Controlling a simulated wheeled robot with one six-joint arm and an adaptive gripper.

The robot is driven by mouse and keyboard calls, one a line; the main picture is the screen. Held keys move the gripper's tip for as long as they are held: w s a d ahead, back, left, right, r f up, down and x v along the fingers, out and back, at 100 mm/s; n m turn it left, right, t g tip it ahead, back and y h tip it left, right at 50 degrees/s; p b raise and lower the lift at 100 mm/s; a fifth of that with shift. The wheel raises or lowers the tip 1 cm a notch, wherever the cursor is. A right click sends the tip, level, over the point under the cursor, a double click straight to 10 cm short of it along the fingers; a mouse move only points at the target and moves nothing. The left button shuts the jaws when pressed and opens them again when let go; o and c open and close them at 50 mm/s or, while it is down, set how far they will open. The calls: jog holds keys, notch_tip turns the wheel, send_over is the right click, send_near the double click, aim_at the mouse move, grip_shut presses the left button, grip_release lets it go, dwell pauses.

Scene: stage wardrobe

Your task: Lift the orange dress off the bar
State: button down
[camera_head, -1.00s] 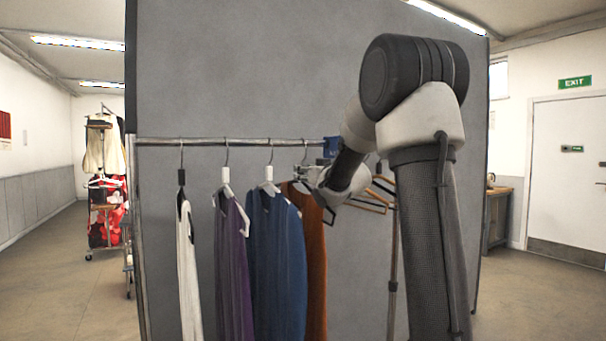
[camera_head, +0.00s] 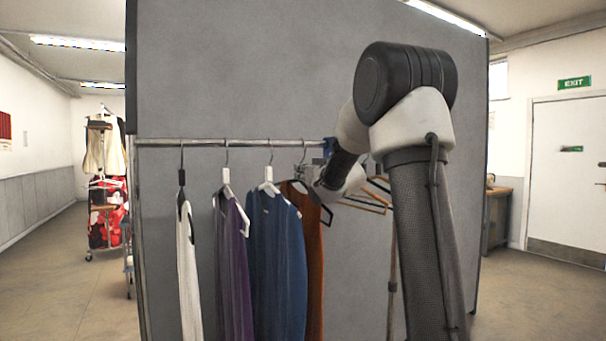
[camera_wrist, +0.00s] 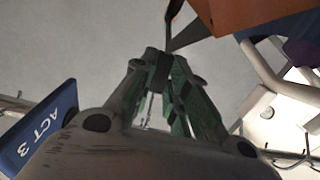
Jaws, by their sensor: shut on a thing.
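The orange dress (camera_head: 316,255) hangs on a dark hanger (camera_head: 322,207) at the right end of the row of clothes, just right of the blue garment. My gripper (camera_head: 302,174) is at the top of this hanger, just below the bar (camera_head: 220,142). In the wrist view my gripper (camera_wrist: 160,65) has its green-padded fingers shut on the dark neck of the hanger (camera_wrist: 172,28). A corner of the orange dress (camera_wrist: 232,14) shows at the top there.
Blue (camera_head: 277,260), purple (camera_head: 233,265) and white (camera_head: 188,270) garments hang close on the left. Empty wooden hangers (camera_head: 368,203) hang on the right, behind my arm. A blue "ACT 3" sign (camera_wrist: 40,130) is near my gripper. A grey panel (camera_head: 260,70) stands behind.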

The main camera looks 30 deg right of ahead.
jog(key=shift+w, duration=0.1)
jog(key=shift+w+r, duration=0.1)
jog(key=shift+r, duration=1.5)
jog(key=shift+s, duration=0.2)
jog(key=s, duration=0.7)
jog(key=shift+s+d, duration=0.15)
jog(key=shift+s, duration=0.25)
